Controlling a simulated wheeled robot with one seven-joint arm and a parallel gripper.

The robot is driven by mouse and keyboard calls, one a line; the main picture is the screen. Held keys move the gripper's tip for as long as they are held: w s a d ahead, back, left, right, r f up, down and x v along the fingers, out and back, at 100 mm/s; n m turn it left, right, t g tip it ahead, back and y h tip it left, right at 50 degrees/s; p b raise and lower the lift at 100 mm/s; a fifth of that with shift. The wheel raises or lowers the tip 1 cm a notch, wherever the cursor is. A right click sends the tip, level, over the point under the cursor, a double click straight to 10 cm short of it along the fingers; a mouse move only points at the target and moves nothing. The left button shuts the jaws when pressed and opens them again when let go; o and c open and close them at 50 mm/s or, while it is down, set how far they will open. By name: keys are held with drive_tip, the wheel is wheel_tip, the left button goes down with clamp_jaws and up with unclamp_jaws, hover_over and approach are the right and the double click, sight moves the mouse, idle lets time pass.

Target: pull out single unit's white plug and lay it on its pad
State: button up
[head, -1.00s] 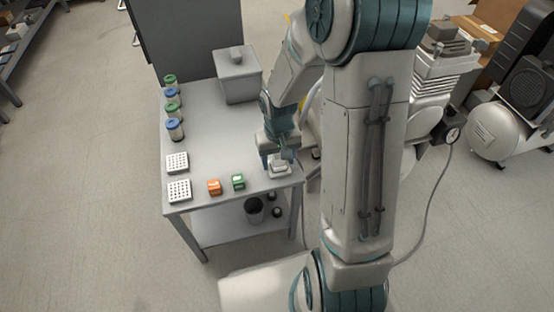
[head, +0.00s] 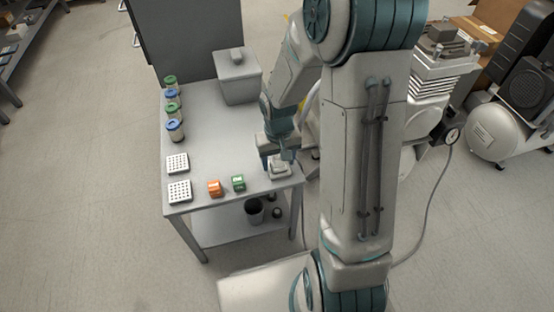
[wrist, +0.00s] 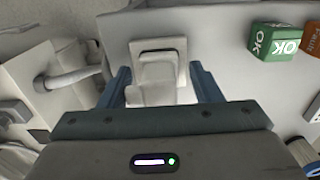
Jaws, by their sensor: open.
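My gripper (head: 280,161) points down over the near right corner of the grey table (head: 215,130). In the wrist view my gripper (wrist: 160,72) is open, with one blue finger on each side of a white plug-like piece (wrist: 152,92). I see a gap between the fingers and this piece. It stands at a pale block with a dark-edged top (wrist: 158,52); I cannot tell whether it lies on that block or is fixed in it. The pale block also shows under my gripper in the head view (head: 280,172). A separate pad is not clearly visible.
A green OK cube (head: 238,183) and an orange cube (head: 214,188) stand left of my gripper. Two white perforated trays (head: 179,190), several lidded jars (head: 175,130) and a grey box (head: 238,76) are on the table. Compressors (head: 495,130) stand at right, partly behind my arm.

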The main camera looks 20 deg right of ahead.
clamp_jaws()
drive_tip(key=shift+r+p, duration=2.55)
drive_tip(key=shift+r, duration=0.5)
